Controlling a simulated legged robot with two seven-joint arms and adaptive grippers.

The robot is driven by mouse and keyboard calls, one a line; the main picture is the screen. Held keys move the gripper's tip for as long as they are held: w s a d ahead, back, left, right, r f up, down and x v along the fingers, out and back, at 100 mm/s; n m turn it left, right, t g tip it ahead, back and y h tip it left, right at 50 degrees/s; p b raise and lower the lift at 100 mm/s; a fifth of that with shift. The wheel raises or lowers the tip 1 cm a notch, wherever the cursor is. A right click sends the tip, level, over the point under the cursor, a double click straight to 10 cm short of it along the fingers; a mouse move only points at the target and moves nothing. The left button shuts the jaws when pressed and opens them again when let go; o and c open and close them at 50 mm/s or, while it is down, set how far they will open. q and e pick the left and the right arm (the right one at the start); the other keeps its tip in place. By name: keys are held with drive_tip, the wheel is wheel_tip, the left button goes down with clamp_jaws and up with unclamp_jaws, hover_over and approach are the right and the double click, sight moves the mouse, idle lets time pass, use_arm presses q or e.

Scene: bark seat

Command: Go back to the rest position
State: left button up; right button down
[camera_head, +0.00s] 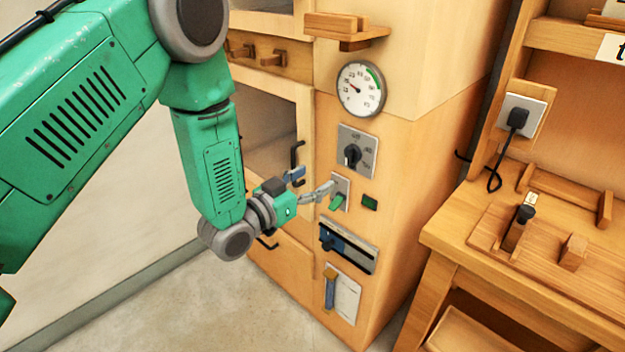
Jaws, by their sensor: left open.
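My left arm, green with grey joints, comes in from the left in the head view. My left gripper (312,184) is open and looks empty. Its fingers point right, in front of the wooden cabinet's panel. The fingertips are close to a small plate with a green switch (338,201); I cannot tell whether they touch it. The wooden cabinet (405,160) carries a round gauge (360,89), a dark rotary knob on a metal plate (353,155), a small dark green indicator (369,202) and a slotted dark panel (347,247). My right gripper does not show.
A wooden shelf (346,29) juts out above the gauge. Bare floor (215,310) lies below my arm.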

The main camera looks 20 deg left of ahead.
use_arm(q)
drive_tip(key=s+a+f+n+g+y, duration=0.15)
drive_tip(key=s+f+g, duration=0.25)
drive_tip(key=s+f, duration=0.4)
drive_tip(key=s+f+n+g+y, duration=0.1)
drive_tip(key=s+f+g+y, duration=0.25)
drive_tip(key=s+f, duration=0.55)
drive_tip(key=s+a+f+g, duration=0.1)
drive_tip(key=s+f+g, duration=0.1)
drive_tip(key=s, duration=0.4)
drive_tip(key=s+a+f+g, duration=0.1)
drive_tip(key=s+f+g, duration=0.2)
drive_tip(key=s, duration=0.3)
drive_tip(key=s+f+n+g+y, duration=0.1)
drive_tip(key=s+f+g, duration=0.2)
drive_tip(key=s, duration=0.4)
drive_tip(key=shift+a+g, duration=0.4)
drive_tip(key=shift+g, duration=0.05)
drive_tip(key=shift+w+f, duration=0.1)
